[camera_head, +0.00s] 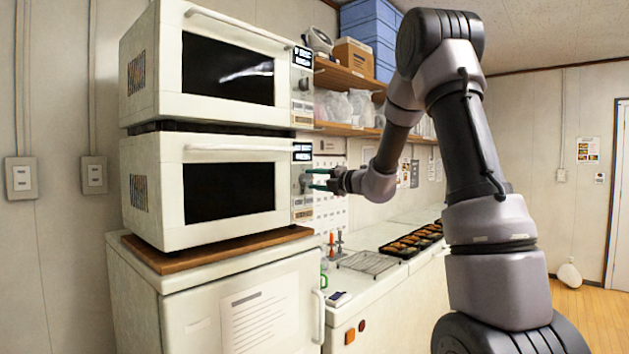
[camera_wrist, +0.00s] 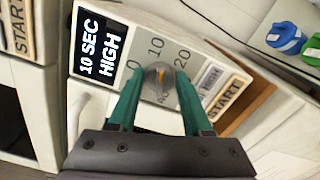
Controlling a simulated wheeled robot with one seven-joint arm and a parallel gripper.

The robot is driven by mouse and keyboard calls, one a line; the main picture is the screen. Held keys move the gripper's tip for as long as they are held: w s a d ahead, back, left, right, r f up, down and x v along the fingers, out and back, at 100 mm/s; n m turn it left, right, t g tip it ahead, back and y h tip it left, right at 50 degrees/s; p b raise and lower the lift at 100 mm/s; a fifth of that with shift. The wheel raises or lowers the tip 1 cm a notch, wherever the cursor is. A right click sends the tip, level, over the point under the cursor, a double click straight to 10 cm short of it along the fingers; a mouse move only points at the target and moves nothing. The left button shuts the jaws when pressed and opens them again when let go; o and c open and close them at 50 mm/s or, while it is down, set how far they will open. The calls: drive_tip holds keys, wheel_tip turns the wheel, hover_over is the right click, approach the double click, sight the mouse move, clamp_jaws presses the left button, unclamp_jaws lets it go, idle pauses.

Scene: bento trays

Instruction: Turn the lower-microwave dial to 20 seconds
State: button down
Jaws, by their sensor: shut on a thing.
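The lower microwave (camera_head: 165,195) is white with a dark door window and stands on a brown board. Its dial (camera_wrist: 158,76) is a round grey knob with an orange mark, and the numbers 0, 10 and 20 are printed around it. The display (camera_wrist: 101,46) reads "10 SEC HIGH". My gripper (camera_wrist: 158,90) has green fingers on both sides of the dial and is shut on it. In the head view my gripper (camera_head: 318,179) reaches the lower microwave's control panel from the right, and the fingers partly cover the dial there.
An upper microwave (camera_head: 140,75) is stacked directly above. A START button (camera_wrist: 226,101) lies beside the dial. A wire rack (camera_head: 369,263) and a black tray of food (camera_head: 401,252) rest on the counter to the right.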

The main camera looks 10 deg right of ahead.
drive_tip(key=shift+f+m, duration=0.2)
drive_tip(key=shift+m, duration=2.1)
drive_tip(key=shift+f+m, duration=0.2)
drive_tip(key=shift+m, duration=2.1)
drive_tip(key=shift+c, duration=1.8)
unclamp_jaws()
drive_tip(key=shift+s, duration=0.1)
drive_tip(key=v, duration=1)
drive_tip(key=shift+s+d, duration=0.25)
